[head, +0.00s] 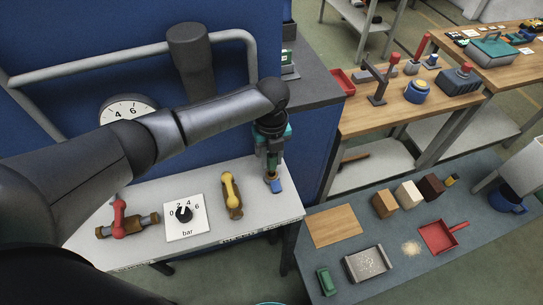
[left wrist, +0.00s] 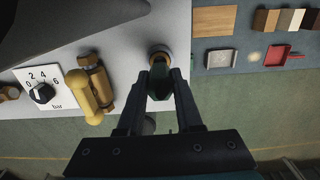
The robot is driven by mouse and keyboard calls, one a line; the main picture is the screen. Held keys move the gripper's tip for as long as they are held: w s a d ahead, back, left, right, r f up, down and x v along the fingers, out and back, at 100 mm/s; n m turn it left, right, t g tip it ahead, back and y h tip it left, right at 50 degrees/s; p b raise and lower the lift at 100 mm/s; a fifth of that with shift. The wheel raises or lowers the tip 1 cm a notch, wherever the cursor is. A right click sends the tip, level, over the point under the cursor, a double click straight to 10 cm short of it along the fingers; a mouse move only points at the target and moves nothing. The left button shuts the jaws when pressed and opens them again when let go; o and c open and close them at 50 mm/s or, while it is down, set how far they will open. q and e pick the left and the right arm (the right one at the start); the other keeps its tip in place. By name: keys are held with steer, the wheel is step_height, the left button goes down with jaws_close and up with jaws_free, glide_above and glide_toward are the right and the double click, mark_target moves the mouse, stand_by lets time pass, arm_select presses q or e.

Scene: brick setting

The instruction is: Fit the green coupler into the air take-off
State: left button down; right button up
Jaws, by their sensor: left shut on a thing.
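My left gripper (head: 272,168) points down over the right end of the pale bench. It is shut on the green coupler (left wrist: 159,82), which sits between the fingers in the left wrist view. The brass ring of the air take-off (left wrist: 160,52) shows just beyond the coupler's end in that view. The coupler overlaps the ring there; I cannot tell whether they touch or how deep it sits. In the head view the fingers hide most of the coupler and take-off, with a small blue part (head: 276,187) beside the fingertips. My right gripper is not in view.
The pale bench (head: 120,253) also carries a yellow-handled valve (head: 231,194), a bar dial (head: 185,214) and a red-handled valve (head: 120,220). A lower grey table (head: 385,225) to the right holds blocks, a tray and a red dustpan. A blue wall stands behind.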

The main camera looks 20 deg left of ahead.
mark_target(272, 166)
arm_select(q)
steer(key=shift+f, duration=0.2)
steer(key=shift+f+b, duration=1.2)
steer(key=shift+f, duration=0.45)
steer(key=shift+c, duration=0.5)
jaws_free()
steer(key=shift+r, duration=0.1)
step_height(272, 166, up, 6)
steer(key=p, duration=0.6)
